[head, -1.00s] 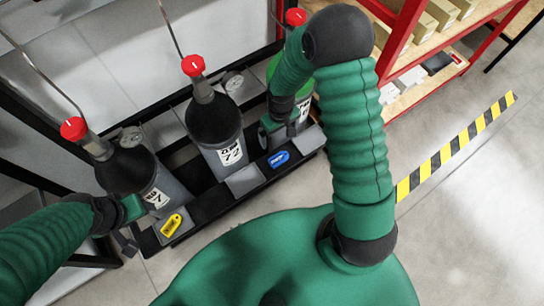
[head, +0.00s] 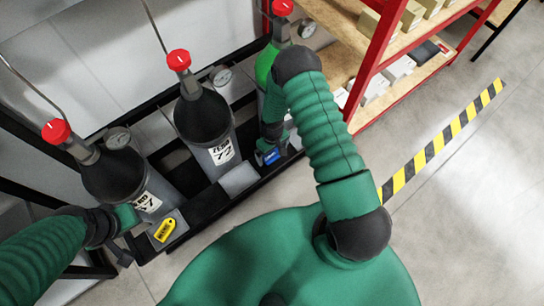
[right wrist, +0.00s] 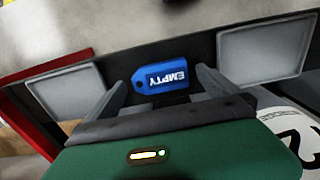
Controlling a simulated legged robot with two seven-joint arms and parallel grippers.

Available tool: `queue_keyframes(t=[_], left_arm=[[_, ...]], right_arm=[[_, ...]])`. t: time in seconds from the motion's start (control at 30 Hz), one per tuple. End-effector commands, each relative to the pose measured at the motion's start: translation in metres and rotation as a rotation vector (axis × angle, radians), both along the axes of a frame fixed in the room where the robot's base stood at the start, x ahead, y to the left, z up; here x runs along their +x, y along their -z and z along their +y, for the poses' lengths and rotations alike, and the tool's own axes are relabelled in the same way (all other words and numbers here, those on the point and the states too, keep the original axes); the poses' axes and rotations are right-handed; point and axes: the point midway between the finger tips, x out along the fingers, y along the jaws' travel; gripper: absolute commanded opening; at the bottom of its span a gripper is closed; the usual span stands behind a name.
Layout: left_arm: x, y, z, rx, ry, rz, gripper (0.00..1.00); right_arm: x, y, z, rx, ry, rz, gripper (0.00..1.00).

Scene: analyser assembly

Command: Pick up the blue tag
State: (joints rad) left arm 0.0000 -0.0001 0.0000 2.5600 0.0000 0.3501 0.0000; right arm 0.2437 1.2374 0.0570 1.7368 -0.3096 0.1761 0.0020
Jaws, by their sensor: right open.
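The blue tag (head: 271,156) lies on the dark rack in front of the green cylinder. It reads "EMPTY" in the right wrist view (right wrist: 160,77). My right gripper (head: 268,155) is at the tag in the head view. In the right wrist view its two fingers (right wrist: 162,92) are apart, with the tag beyond and between their tips. I cannot tell whether they touch it. My left gripper (head: 128,240) is low at the left, beside the yellow tag (head: 164,230); its jaws are too unclear to read.
Black-topped gas cylinders with red caps (head: 178,60) stand in the rack. Pale grey plates (head: 238,179) sit along its front, and two flank the tag in the wrist view (right wrist: 262,50). A red shelf (head: 385,55) stands at right. The floor beyond the striped tape is clear.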

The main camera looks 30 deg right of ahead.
Motion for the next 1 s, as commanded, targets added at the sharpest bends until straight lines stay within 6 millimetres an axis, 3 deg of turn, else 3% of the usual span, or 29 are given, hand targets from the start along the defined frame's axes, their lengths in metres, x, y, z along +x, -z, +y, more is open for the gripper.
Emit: queue_keyframes(t=[0.07,0.27,0.73,1.0], left_arm=[[0.0,0.0027,0.0,0.0,0.0,0.0,0.59],[0.0,0.0018,0.0,0.0,0.0,0.0,0.59],[0.0,0.0018,0.0,0.0,0.0,0.0,0.59],[0.0,0.0013,0.0,0.0,0.0,0.0,0.59]], right_arm=[[0.0001,0.0083,-0.0001,0.0,0.0,0.0,1.0],[0.0001,0.0081,-0.0002,-0.001,0.0,-0.001,1.0],[0.0003,0.0077,-0.0002,-0.001,0.0,-0.001,0.4],[0.0005,0.0064,-0.0003,-0.001,0.0,-0.001,0.38]])
